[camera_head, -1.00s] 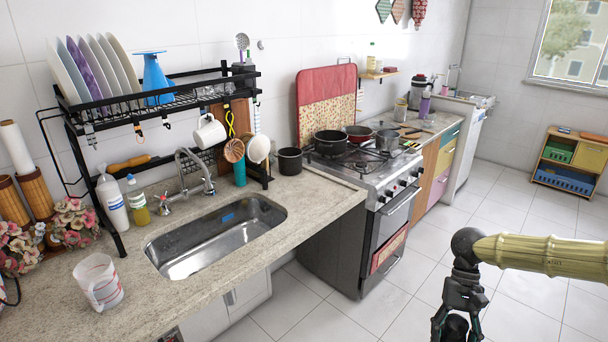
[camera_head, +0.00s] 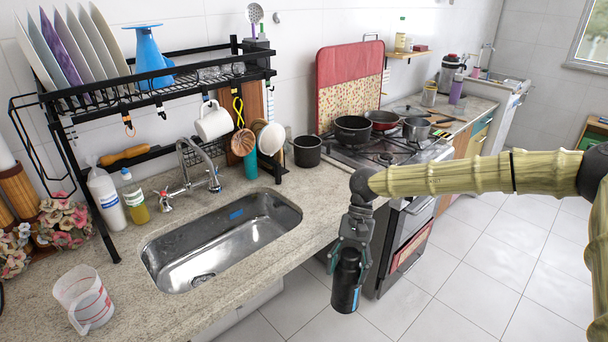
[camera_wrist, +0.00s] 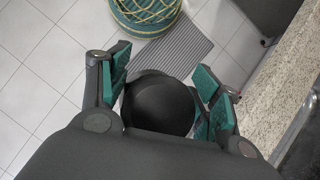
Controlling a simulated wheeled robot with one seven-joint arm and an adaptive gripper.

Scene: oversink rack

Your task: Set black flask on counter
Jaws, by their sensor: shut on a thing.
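The black flask (camera_head: 345,281) hangs upright in my gripper (camera_head: 350,252), in front of the counter's front edge and over the floor. In the wrist view the flask's round black top (camera_wrist: 158,103) sits between the green-padded fingers of my gripper (camera_wrist: 165,95). The fingers are shut on it. The speckled stone counter (camera_head: 115,287) runs along the wall at the left. In the wrist view the counter (camera_wrist: 270,72) lies to the right of the flask, apart from it.
A steel sink (camera_head: 225,245) is set into the counter. A measuring jug (camera_head: 84,300) stands left of it. A black rack (camera_head: 165,95) holding plates rises behind. A black pot (camera_head: 307,151) stands near the stove (camera_head: 395,165). The counter strip right of the sink is bare.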

